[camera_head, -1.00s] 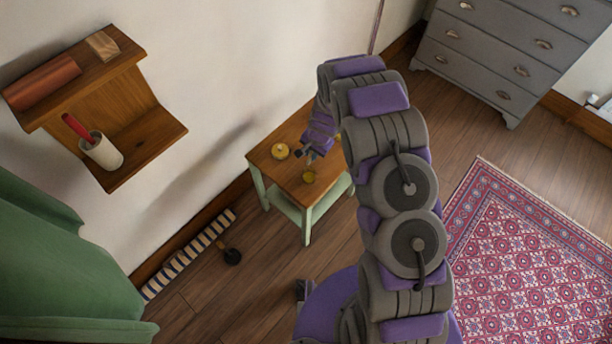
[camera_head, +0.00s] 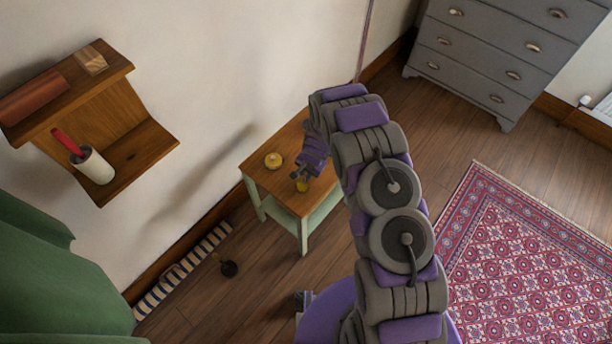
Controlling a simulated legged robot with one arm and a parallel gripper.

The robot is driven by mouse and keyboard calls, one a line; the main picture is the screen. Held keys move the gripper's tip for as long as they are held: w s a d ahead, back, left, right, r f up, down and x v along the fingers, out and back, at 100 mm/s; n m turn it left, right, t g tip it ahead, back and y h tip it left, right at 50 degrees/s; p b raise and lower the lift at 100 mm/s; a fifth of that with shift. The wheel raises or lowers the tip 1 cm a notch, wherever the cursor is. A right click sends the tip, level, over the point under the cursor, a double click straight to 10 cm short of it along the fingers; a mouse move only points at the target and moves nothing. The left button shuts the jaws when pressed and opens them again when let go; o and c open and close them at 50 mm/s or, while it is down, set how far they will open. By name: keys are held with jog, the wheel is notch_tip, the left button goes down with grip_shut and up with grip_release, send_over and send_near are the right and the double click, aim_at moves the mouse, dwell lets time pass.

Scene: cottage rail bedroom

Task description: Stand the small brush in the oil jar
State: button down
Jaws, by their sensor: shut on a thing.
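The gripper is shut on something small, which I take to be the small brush. The brush itself is too small and hidden to make out, and I cannot tell whether it touches the jar or is inside it.
A round yellow pot (camera_head: 273,161) sits on the table (camera_head: 291,199) left of my gripper. A wall shelf (camera_head: 150,146) holds a white pot (camera_head: 95,166) with a red-handled thing. A grey dresser (camera_head: 480,60) stands at back right.

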notch_tip(320, 180, down, 2)
jog(key=shift+a+f, duration=0.3)
jog(key=shift+a, duration=0.05)
jog(key=c, duration=1.2)
grip_release()
jog(key=shift+d, duration=0.2)
jog(key=shift+o, duration=0.7)
jog(key=shift+a, duration=0.15)
jog(key=shift+a, duration=0.1)
notch_tip(320, 180, up, 17)
jog(key=s+d+p, duration=0.1)
jog(key=d+p, duration=0.1)
jog(key=shift+s+d+r, duration=0.15)
jog(key=shift+s+d, duration=0.05)
jog(key=shift+s, duration=0.1)
